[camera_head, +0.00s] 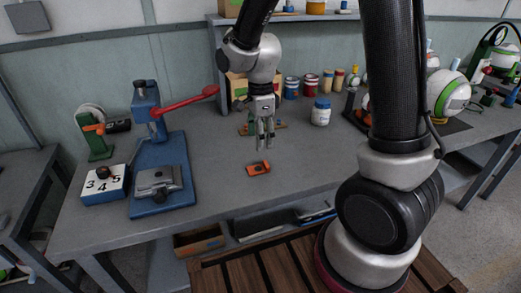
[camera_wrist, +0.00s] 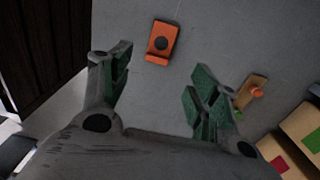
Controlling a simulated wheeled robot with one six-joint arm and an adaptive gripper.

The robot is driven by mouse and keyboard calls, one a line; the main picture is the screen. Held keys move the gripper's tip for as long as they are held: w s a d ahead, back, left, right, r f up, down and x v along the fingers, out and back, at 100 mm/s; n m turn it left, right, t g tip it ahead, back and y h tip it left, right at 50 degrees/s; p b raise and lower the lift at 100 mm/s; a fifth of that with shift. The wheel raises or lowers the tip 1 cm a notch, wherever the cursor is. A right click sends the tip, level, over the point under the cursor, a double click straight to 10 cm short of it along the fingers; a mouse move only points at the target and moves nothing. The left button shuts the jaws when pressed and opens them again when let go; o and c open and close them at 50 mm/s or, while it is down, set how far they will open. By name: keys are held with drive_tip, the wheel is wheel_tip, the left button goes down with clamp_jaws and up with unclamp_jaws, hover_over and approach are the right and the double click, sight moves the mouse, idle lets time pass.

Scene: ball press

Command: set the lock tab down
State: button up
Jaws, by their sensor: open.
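The lock tab looks to be the small orange piece (camera_head: 259,168) with a dark round spot, lying flat on the grey bench. It also shows in the wrist view (camera_wrist: 162,42), beyond the fingertips. My gripper (camera_head: 265,144) is above the bench, just behind and above the orange piece, apart from it. In the wrist view my gripper (camera_wrist: 158,85) has its two green-padded fingers spread with nothing between them.
A blue press (camera_head: 160,150) with a red lever stands at the left, beside a white number block (camera_head: 104,185). A white jar (camera_head: 320,113) stands right of my gripper. The bench (camera_head: 225,180) is clear around the orange piece.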

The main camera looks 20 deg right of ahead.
drive_tip(key=s+d+r+n+t, duration=0.1)
drive_tip(key=s+d+r+n, duration=0.3)
drive_tip(key=r, duration=0.3)
drive_tip(key=s+d+r+n+t, duration=0.1)
drive_tip(key=s+d+r+n, duration=0.35)
drive_tip(key=r, duration=0.25)
drive_tip(key=s+d+r+n+t, duration=0.1)
drive_tip(key=s+d+r+n, duration=0.1)
drive_tip(key=s+n, duration=0.2)
drive_tip(key=s+d+r+n+t, duration=0.1)
drive_tip(key=s+d+r+n, duration=0.1)
drive_tip(key=s+n, duration=0.3)
drive_tip(key=shift+s+d+r, duration=0.2)
drive_tip(key=shift+s+d, duration=0.55)
drive_tip(key=shift+s, duration=0.15)
drive_tip(key=shift+n, duration=0.25)
